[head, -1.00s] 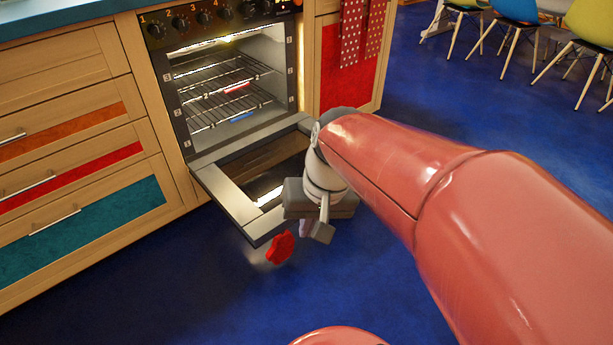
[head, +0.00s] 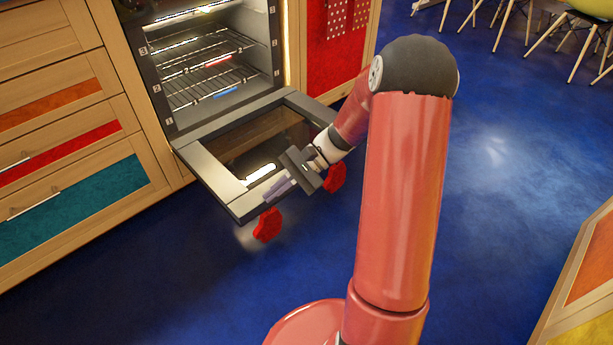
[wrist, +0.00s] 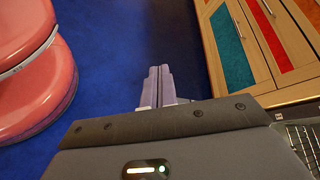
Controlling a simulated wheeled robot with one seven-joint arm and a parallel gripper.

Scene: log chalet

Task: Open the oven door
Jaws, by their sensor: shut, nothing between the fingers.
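The oven (head: 165,95) stands in the cabinet row at the upper left of the head view. Its door (head: 205,172) is swung far down, close to level, and the lit inside with its wire racks (head: 212,85) shows. Two red pieces (head: 267,225) (head: 335,177) show at the door's outer edge. My gripper (head: 270,192) appears over the outer part of the door, fingers towards the left. Whether it touches the door is unclear. In the wrist view the fingers (wrist: 159,72) are together and empty, with blue floor behind them.
Wooden drawers (head: 70,150) with coloured panels stand left of the oven, and a red-panelled cupboard (head: 335,45) is at its right. Another cabinet (head: 585,280) is at the lower right. Chairs (head: 560,45) stand far off. The blue floor (head: 500,180) between is clear.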

